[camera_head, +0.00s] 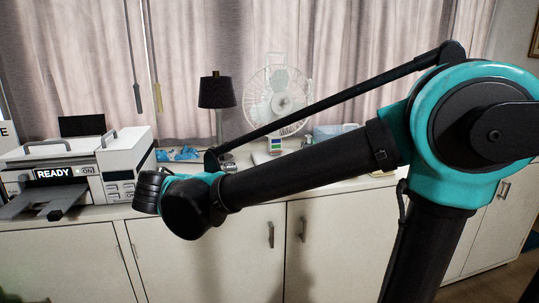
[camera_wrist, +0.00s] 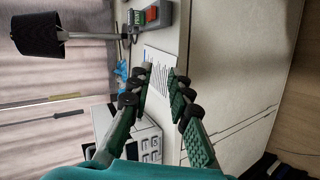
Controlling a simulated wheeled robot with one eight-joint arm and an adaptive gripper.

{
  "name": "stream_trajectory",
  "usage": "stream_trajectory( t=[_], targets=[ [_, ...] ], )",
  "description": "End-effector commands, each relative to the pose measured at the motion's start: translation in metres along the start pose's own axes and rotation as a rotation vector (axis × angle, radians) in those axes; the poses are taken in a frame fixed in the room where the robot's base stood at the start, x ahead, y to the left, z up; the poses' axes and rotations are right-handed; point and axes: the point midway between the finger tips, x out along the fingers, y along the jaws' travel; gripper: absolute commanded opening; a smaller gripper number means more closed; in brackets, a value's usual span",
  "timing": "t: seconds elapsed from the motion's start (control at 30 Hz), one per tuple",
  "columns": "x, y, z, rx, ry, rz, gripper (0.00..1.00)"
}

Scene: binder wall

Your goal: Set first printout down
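My gripper (camera_wrist: 162,73) shows in the wrist view with its green, black-knuckled fingers apart, one on each side of a white sheet. This printout (camera_wrist: 160,62) carries lines of dark text and blue print. It appears to lie on the counter near the front edge. I cannot tell whether a finger touches it; part of it is hidden by the fingers. In the head view, my wrist hangs over the front of the counter, right of the printer, and hides the fingertips and the sheet.
The printer (camera_head: 122,166), showing READY, stands left on the white counter (camera_head: 95,213). A dark-shaded lamp (camera_head: 216,92), a white fan (camera_head: 277,97), a small device with coloured keys (camera_head: 275,146) and blue crumpled things (camera_head: 182,153) stand behind. Cabinet doors (camera_head: 227,255) are below.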

Motion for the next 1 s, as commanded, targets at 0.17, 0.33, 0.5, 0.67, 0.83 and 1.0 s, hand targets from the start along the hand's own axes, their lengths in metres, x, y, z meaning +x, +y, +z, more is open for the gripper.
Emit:
stream_trajectory(
  t=[0.17,0.33,0.5,0.67,0.83,1.0],
  targets=[
    [0.035,-0.011,0.056,0.09,-0.08,-0.077,0.19],
    [0.071,-0.034,0.134,0.236,-0.184,-0.186,0.19],
    [0.092,-0.066,0.212,0.413,-0.282,-0.292,0.19],
    [0.098,-0.101,0.278,0.595,-0.364,-0.379,0.19],
    [0.093,-0.14,0.334,0.8,-0.435,-0.453,0.19],
    [0.08,-0.179,0.378,1.022,-0.49,-0.509,0.19]
  ],
)
